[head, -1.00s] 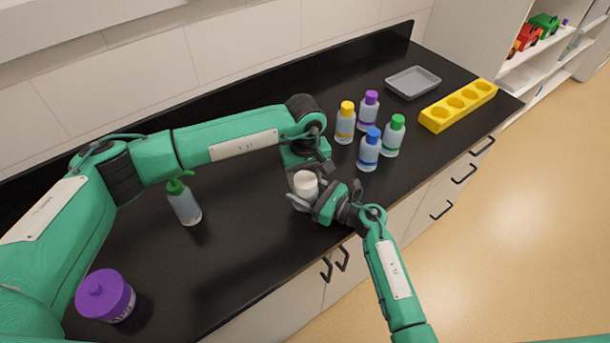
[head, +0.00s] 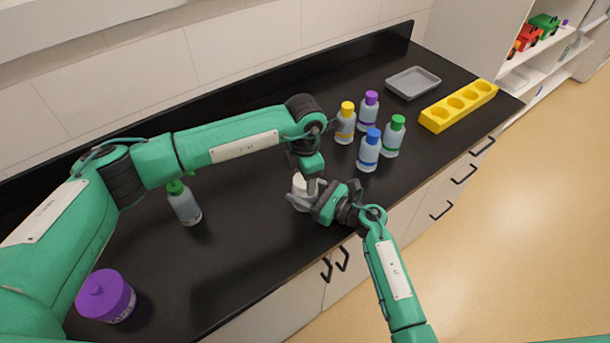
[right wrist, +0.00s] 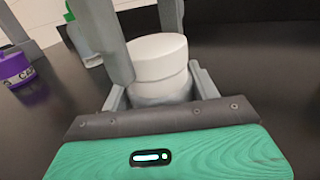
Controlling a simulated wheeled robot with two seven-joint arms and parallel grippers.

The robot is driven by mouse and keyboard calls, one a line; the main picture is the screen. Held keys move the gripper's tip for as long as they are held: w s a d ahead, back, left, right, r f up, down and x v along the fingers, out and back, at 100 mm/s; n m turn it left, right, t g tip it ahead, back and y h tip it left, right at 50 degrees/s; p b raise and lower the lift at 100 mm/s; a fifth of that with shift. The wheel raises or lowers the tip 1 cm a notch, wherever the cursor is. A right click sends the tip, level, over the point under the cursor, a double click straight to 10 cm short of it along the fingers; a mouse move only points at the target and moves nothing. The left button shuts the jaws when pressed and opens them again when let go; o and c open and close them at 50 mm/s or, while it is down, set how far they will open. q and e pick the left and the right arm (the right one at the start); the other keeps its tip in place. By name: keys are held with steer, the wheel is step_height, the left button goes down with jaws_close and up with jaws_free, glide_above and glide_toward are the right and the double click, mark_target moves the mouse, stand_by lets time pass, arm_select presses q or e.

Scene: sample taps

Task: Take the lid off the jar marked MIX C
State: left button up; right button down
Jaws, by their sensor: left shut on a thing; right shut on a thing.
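A white jar (head: 299,204) with a white lid (right wrist: 157,48) stands on the black counter near its front edge; no marking on it is readable. My right gripper (head: 304,198) is shut on the jar body, with one finger on each side in the right wrist view (right wrist: 158,92). My left gripper (head: 305,182) comes down from above and is shut on the lid. Its fingers stand at the lid's sides and partly hide it. The lid sits on the jar, with a thin seam between them.
Bottles with yellow (head: 345,124), purple (head: 368,112), blue (head: 368,152) and green (head: 392,138) caps stand close right of the jar. A green-topped bottle (head: 184,204) is at left. A grey tray (head: 413,70) and yellow rack (head: 437,124) lie at the far right.

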arm_select(q)
steer(key=n, duration=0.6)
steer(key=shift+n, duration=0.3)
steer(key=n, duration=1.8)
steer(key=shift+n, duration=0.3)
steer(key=shift+r, duration=0.25)
steer(key=shift+r, duration=0.95)
